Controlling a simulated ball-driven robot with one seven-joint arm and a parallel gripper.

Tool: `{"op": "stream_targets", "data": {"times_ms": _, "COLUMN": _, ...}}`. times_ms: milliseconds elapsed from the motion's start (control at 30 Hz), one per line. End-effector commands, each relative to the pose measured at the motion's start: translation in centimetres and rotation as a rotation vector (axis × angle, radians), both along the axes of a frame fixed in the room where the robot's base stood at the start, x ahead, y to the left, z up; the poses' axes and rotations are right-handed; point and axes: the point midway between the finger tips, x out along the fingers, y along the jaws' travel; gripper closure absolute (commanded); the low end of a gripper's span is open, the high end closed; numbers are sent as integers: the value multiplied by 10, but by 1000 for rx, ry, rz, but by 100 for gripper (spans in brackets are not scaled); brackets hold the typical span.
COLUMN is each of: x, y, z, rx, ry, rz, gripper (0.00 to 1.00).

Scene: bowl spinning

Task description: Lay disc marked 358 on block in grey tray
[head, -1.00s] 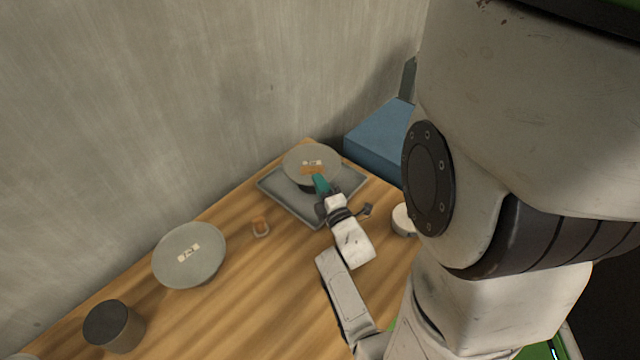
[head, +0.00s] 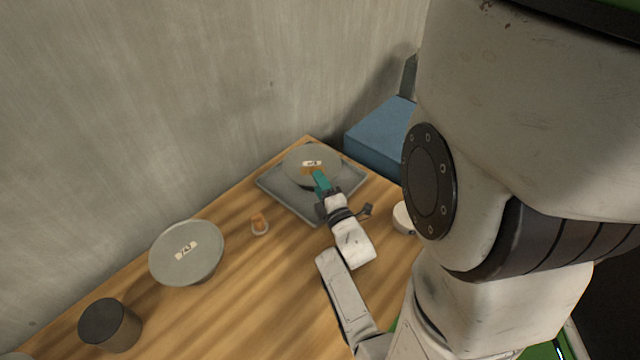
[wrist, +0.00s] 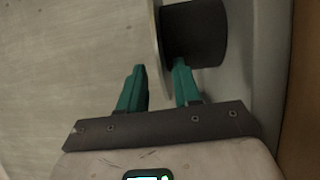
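A round grey disc (head: 325,158) with a pale label and an orange patch lies over the grey tray (head: 276,190) at the table's far corner. The label is too small to read. In the wrist view the disc (wrist: 156,30) shows edge-on against a dark round block (wrist: 200,35), resting on it. My gripper (head: 318,176) is at the disc's near edge. In the wrist view its teal fingers (wrist: 160,68) stand apart, one on each side of the disc's rim, with gaps showing.
Another grey disc (head: 205,240) with a label sits at the left, a dark cylinder (head: 112,328) in front of it. A blue box (head: 382,135) is behind right; a wall is behind.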

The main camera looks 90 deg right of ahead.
Motion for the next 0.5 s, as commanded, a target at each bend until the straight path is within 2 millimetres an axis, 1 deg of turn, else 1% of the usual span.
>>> {"op": "stream_targets", "data": {"times_ms": 233, "x": 0, "y": 0, "z": 2, "rx": 0, "ry": 0, "rz": 0, "gripper": 67}}
{"op": "stream_targets", "data": {"times_ms": 433, "x": 0, "y": 0, "z": 17, "rx": 1, "ry": 0, "rz": -1, "gripper": 67}}
{"op": "stream_targets", "data": {"times_ms": 467, "x": -1, "y": 3, "z": 14, "rx": 3, "ry": 0, "rz": 0, "gripper": 67}}
{"op": "stream_targets", "data": {"times_ms": 500, "x": -5, "y": 13, "z": 7, "rx": 4, "ry": 1, "rz": 0, "gripper": 67}}
